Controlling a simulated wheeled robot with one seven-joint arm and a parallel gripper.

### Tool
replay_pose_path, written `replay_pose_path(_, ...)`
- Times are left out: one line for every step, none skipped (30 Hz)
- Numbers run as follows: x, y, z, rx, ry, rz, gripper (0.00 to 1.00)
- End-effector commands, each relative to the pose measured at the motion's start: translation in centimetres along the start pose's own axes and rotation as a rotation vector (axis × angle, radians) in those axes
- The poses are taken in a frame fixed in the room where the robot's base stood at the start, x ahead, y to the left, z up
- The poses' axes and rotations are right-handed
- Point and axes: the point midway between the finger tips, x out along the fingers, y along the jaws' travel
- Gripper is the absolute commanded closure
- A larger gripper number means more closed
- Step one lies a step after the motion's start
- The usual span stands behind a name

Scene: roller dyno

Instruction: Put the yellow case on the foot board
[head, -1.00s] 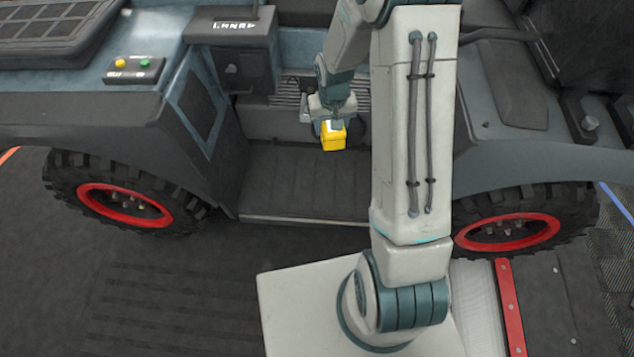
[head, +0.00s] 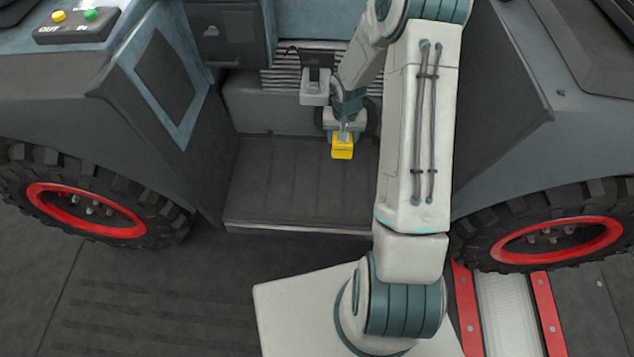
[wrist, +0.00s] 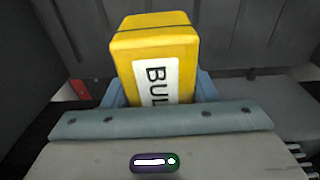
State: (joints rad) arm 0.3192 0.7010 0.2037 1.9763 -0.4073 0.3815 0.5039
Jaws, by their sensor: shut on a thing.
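The yellow case (head: 342,150) is held in my gripper (head: 344,134), over the back part of the foot board (head: 290,195). The foot board is a dark ribbed step between the two wheels. In the wrist view, the yellow case (wrist: 155,55) has a white label reading "BUL" and a dark line near its top. My gripper (wrist: 160,95) is shut on it, with blue-grey finger parts at both sides of the case. I cannot tell whether the case touches the board or hangs just above it.
Large tyres with red rims stand left (head: 85,210) and right (head: 555,240) of the board. A drawer-like cabinet (head: 228,32) stands behind. The board's front part is clear.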

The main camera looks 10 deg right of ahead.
Motion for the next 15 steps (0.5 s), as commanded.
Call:
replay_pose_path(0.6,0.1,0.0,0.005,0.001,0.000,0.77)
replay_pose_path(0.7,0.1,0.1,0.007,0.001,-0.001,0.77)
replay_pose_path(1.0,-0.1,0.2,0.008,0.001,-0.001,0.77)
replay_pose_path(1.2,-0.4,0.4,0.008,0.001,-0.001,0.77)
replay_pose_path(1.5,-0.7,0.7,0.009,0.000,-0.001,0.77)
replay_pose_path(1.9,-1.3,1.2,0.008,-0.001,0.000,0.77)
replay_pose_path(2.3,-1.8,1.6,0.008,-0.002,0.000,0.77)
replay_pose_path(2.7,-2.4,2.0,0.006,-0.001,0.000,0.77)
replay_pose_path(3.2,-3.2,2.6,0.006,-0.001,0.000,0.77)
replay_pose_path(3.6,-3.8,3.1,0.007,-0.002,0.000,0.77)
replay_pose_path(4.0,-4.4,3.5,0.007,-0.001,0.000,0.77)
replay_pose_path(4.5,-5.1,4.0,0.007,0.000,0.000,0.77)
replay_pose_path(4.8,-5.7,4.4,0.008,0.000,0.000,0.77)
replay_pose_path(5.2,-6.3,4.8,0.007,-0.001,0.000,0.77)
replay_pose_path(5.6,-6.9,5.3,0.008,-0.001,0.000,0.77)
